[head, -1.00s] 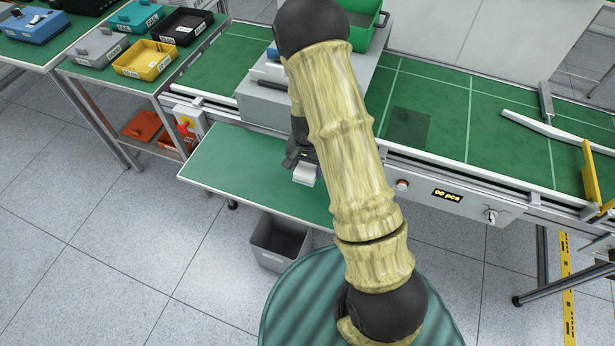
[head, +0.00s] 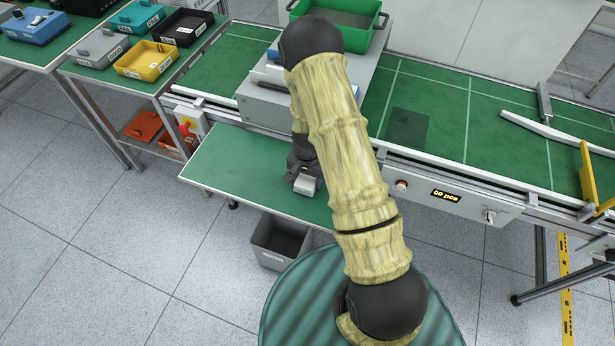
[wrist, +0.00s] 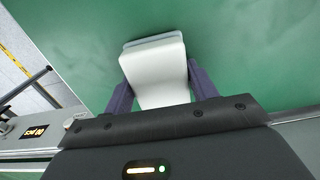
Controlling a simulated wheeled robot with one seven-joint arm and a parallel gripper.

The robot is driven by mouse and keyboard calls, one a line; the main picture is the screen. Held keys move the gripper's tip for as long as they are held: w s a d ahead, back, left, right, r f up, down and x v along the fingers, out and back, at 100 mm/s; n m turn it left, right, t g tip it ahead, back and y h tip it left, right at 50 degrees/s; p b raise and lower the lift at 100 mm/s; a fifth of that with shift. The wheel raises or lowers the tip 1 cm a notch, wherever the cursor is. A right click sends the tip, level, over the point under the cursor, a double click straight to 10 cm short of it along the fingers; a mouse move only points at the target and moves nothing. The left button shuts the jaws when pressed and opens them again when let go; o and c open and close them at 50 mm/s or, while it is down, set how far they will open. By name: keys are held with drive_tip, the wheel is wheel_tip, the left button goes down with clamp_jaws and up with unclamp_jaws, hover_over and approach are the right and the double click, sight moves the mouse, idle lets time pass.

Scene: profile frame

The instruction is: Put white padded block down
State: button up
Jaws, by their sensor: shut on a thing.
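The white padded block (wrist: 156,73) is between the two fingers of my gripper (wrist: 160,85) in the wrist view, with a grey-blue layer at its far end. My gripper is shut on it. In the head view the block (head: 306,185) shows as a small pale piece below my dark gripper (head: 303,178), over the green side table (head: 235,170). The green surface lies right behind the block in the wrist view. I cannot tell whether the block touches it. My arm hides part of the table and of the gripper.
A grey bin (head: 281,240) stands on the floor below the side table's front edge. The conveyor (head: 450,115) runs behind, with a grey machine box (head: 270,100) and a green crate (head: 340,12). The left part of the side table is clear.

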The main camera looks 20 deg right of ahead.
sight(308, 177)
drive_tip(key=shift+f, duration=0.1)
drive_tip(key=o, duration=1.3)
drive_tip(key=shift+w, duration=0.15)
drive_tip(key=shift+d, duration=0.1)
drive_tip(key=shift+r, duration=0.45)
wheel_tip(308, 177, up, 11)
drive_tip(key=shift+r+b, duration=0.2)
drive_tip(key=shift+b, duration=1)
drive_tip(key=s+r+n+t, duration=0.1)
drive_tip(key=s+r+n, duration=0.1)
drive_tip(key=s+r, duration=0.2)
drive_tip(key=s+r+n, duration=0.2)
drive_tip(key=s+r, duration=0.2)
drive_tip(key=s, duration=0.1)
drive_tip(key=s+r+n+t, duration=0.1)
drive_tip(key=s+r+n, duration=0.2)
drive_tip(key=s+r, duration=0.2)
drive_tip(key=shift+s+t, duration=0.25)
drive_tip(key=shift+t, duration=0.05)
